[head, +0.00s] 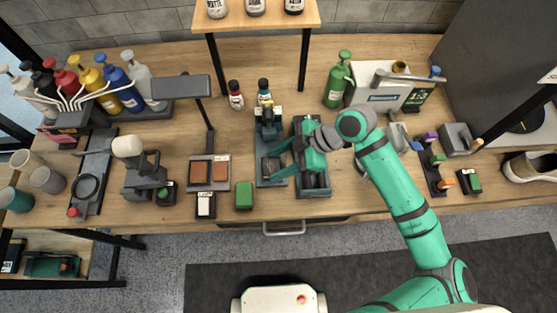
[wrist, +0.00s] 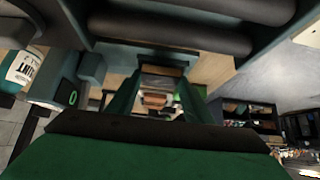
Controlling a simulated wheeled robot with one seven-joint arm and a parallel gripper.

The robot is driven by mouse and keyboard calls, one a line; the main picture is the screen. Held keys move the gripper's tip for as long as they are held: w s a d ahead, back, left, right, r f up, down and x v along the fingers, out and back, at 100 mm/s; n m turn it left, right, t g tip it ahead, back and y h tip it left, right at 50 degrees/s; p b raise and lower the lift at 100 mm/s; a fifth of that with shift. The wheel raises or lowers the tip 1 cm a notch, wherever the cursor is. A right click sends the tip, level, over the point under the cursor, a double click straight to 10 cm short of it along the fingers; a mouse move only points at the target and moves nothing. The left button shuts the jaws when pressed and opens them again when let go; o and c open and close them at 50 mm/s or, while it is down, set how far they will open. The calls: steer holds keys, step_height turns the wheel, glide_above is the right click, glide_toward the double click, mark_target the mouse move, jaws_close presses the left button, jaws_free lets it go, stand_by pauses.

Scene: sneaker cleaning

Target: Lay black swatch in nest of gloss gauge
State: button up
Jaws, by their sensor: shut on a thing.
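The gloss gauge (head: 268,128) is a dark teal bench device with a long base, at the middle of the table. Its small lit display (wrist: 70,96) reads 0 in the wrist view. My gripper (head: 279,172) is low over the front of the gauge base, coming in from the right. It is shut on a thin dark piece, which I take for the black swatch (head: 270,165). That piece is small and partly hidden by the fingers. In the wrist view the fingers (wrist: 155,100) point away from the camera. I cannot tell whether the swatch touches the nest.
A roller device (head: 313,178) stands close on the right, under my arm. Small bottles (head: 236,97) stand behind. A post-mounted panel (head: 182,87) is behind left.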

steer(key=shift+r, duration=0.35)
stand_by(0.8)
steer(key=shift+a+f, duration=0.1)
steer(key=shift+f, duration=0.3)
stand_by(1.0)
steer(key=shift+r, duration=0.4)
steer(key=shift+w, duration=0.1)
stand_by(1.6)
steer(key=shift+f, duration=0.4)
steer(key=shift+r, duration=0.4)
steer(key=o, duration=1.2)
steer(key=shift+d, duration=0.2)
steer(key=v, duration=1)
steer(key=shift+d+r, duration=0.25)
steer(key=shift+r, duration=0.05)
